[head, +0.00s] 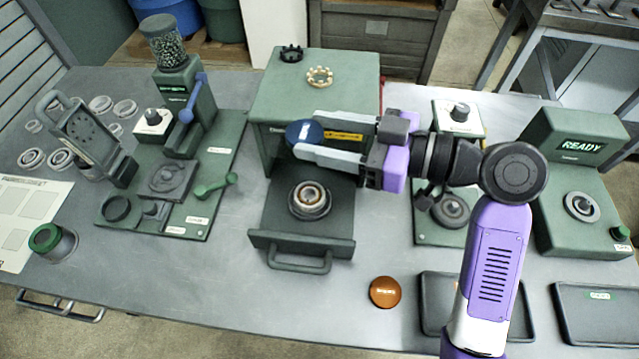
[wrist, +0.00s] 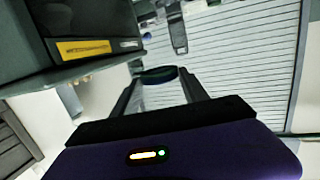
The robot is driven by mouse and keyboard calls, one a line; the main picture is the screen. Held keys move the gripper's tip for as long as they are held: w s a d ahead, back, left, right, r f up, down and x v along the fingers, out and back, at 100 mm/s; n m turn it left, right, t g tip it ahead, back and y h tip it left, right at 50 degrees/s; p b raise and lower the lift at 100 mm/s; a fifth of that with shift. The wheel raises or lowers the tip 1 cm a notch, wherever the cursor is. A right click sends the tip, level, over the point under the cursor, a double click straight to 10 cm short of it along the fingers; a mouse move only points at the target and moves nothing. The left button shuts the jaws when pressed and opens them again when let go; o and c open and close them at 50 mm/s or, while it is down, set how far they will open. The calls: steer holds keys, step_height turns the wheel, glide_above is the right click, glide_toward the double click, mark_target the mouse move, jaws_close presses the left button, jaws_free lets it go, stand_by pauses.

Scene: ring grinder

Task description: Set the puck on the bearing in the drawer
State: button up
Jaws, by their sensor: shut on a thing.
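My gripper (head: 318,146) is shut on a dark blue round puck (head: 303,132), held at its fingertips above the back of the open drawer. The puck also shows edge-on between the fingers in the wrist view (wrist: 157,74). The drawer (head: 335,222) is pulled out from the green cabinet (head: 280,100) toward the front. The bearing (head: 310,200), a ring with a brownish inner part, sits in the drawer on a dark round seat. The puck is apart from the bearing, behind it and slightly left in the head view.
An orange puck (head: 384,292) lies on the table in front of the drawer. Dark trays (head: 590,309) lie at the front right. A press-like green machine (head: 180,120) stands left.

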mark_target(322, 198)
step_height(322, 198, down, 16)
steer(key=shift+r+p, duration=0.2)
steer(key=shift+p, duration=0.4)
steer(key=shift+f, duration=0.15)
steer(key=o, duration=1.3)
steer(key=shift+o, duration=0.2)
steer(key=shift+r, duration=0.25)
steer(key=b+v, duration=0.1)
steer(key=v, duration=0.4)
steer(key=b+v, duration=0.2)
steer(key=v, duration=0.3)
steer(key=shift+s+d+f, duration=0.1)
steer(key=shift+d+f, duration=0.1)
steer(key=shift+d, duration=0.05)
steer(key=shift+v, duration=0.8)
steer(key=shift+s+r, duration=0.1)
